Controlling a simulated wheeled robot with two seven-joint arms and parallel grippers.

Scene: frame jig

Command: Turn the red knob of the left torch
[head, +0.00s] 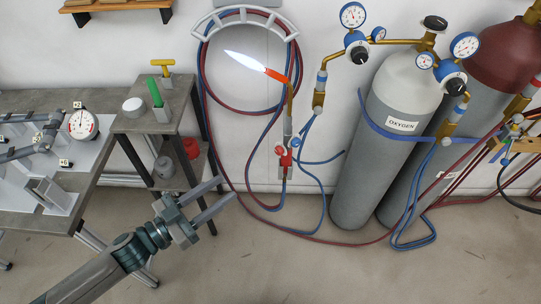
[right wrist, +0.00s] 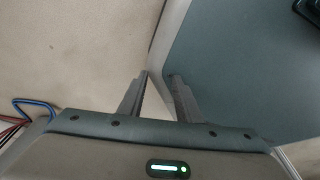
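The left torch (head: 289,122) hangs upright on the wall below the white hose hanger, with a lit white flame (head: 243,61) and orange tip pointing up-left. Its red knob (head: 285,160) sits low on the torch body, close to other small red and blue parts. My left gripper (head: 228,189) is open and empty, to the left of the knob and lower in the head view, apart from it. My right gripper (right wrist: 158,75) shows only in the right wrist view. Its fingers are apart with nothing between them.
Coiled red and blue hoses (head: 205,95) hang around the torch and trail on the floor. A grey oxygen cylinder (head: 368,165) stands to the right. A small side table (head: 176,122) with a green-handled tool stands left. Another torch area with hoses (head: 517,120) is at far right.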

